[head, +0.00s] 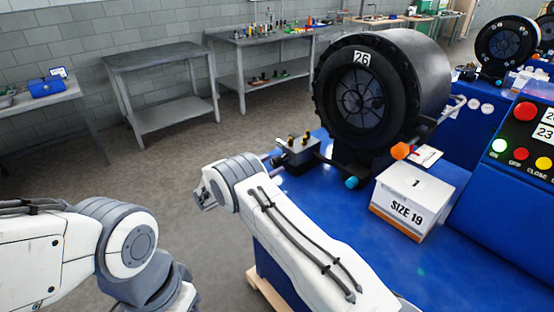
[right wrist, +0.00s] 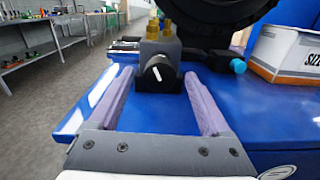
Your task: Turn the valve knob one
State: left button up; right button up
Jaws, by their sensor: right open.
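The valve knob (right wrist: 160,74) is round and black with a short white mark, slightly tilted from vertical. It sits on the front of a grey valve block (right wrist: 159,48) with brass fittings on top. My left gripper is out of view.
The blue bench (head: 345,240) carries a black crimper head (head: 415,75) marked 26, a white SIZE 19 box (head: 412,202) and a button panel (head: 525,140). Grey tables (head: 160,58) stand along the wall. Floor left of the bench is open.

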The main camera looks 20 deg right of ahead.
aim_at(273, 164)
jog(key=shift+p+x, duration=0.3)
jog(key=shift+x, duration=1.45)
grip_shut()
jog(key=m+b, duration=0.2)
jog(key=b, duration=0.1)
jog(key=m+b, duration=0.2)
jog(key=b, duration=0.1)
jog(key=shift+f, duration=0.3)
jog(key=shift+r+m+b, duration=0.25)
jog(key=shift+m+b, duration=0.25)
grip_release()
